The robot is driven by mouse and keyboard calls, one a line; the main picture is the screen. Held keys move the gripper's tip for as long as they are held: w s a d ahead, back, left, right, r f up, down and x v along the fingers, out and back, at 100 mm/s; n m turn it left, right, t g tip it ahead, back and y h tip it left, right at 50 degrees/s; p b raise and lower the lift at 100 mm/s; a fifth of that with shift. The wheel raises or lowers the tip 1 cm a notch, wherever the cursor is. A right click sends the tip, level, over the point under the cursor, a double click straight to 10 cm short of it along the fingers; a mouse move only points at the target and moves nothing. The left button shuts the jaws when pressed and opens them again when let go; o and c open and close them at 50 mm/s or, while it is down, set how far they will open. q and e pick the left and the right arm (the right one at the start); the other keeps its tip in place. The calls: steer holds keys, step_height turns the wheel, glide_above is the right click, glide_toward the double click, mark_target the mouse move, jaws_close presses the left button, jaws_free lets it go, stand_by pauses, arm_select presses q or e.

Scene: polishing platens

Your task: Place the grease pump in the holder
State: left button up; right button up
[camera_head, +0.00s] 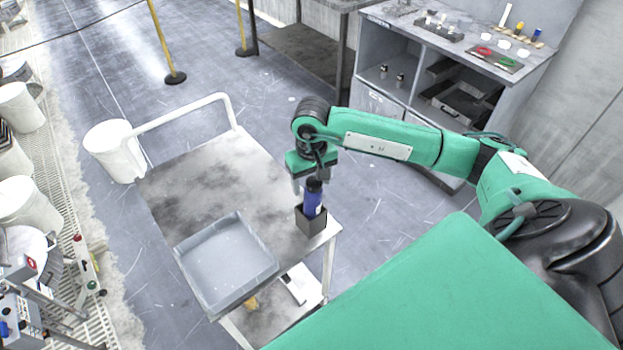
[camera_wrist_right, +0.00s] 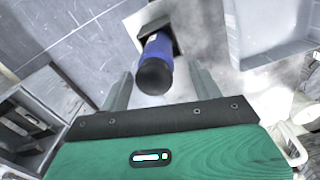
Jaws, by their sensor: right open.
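The grease pump (camera_head: 312,197) is a blue cylinder with a black cap, standing in the black square holder (camera_head: 311,220) at the right corner of the cart top. In the right wrist view the pump (camera_wrist_right: 158,62) rises out of the holder (camera_wrist_right: 148,19), its black cap toward the camera. My right gripper (camera_head: 307,180) is just above and beside the pump. In the wrist view its two fingers are spread, with the pump's cap between and beyond their tips (camera_wrist_right: 160,85). The fingers do not appear to touch it. My left gripper is out of view.
A grey tray (camera_head: 226,265) lies on the cart (camera_head: 190,185) beside the holder. The cart's handle (camera_head: 185,112) rises at its far side. A cabinet with small items (camera_head: 470,45) stands at the back right. White buckets (camera_head: 113,148) stand at left.

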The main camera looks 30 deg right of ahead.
step_height(320, 180, up, 12)
steer(key=b, duration=0.5)
steer(key=shift+r, duration=0.25)
